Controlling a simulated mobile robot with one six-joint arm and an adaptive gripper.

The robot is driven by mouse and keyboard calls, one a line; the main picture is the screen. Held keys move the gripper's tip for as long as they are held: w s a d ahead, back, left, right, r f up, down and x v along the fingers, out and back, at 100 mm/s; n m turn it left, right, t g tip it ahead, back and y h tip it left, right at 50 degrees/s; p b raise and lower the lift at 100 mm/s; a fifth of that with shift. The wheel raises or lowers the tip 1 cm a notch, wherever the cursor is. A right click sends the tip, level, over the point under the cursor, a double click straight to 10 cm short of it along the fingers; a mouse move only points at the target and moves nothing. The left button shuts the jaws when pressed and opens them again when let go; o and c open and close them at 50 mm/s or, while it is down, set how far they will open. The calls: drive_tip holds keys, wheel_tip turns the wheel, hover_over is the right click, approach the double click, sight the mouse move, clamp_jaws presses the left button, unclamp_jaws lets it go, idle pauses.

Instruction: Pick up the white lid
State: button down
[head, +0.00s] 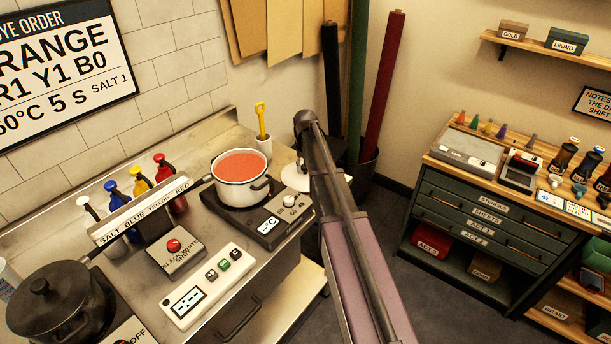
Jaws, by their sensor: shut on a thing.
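The white lid (296,178) shows only in part at the right end of the steel counter, just right of the white pot. My dark arm crosses in front of it and hides the rest. My gripper is hidden behind my own arm, so its fingers and its contact with the lid do not show. The white pot (238,196) stands uncovered on a hot plate (268,228), with orange-red liquid inside.
A lidded black pot (58,305) is at lower left. Colored bottles (138,182) line the counter's back. Fabric rolls (385,75) stand behind my arm. A green drawer cabinet (484,225) is at right; floor lies between.

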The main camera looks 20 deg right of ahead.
idle(0.4)
wheel_tip(320, 180, up, 10)
drive_tip(key=p, duration=1)
drive_tip(key=shift+f, duration=0.2)
idle(0.5)
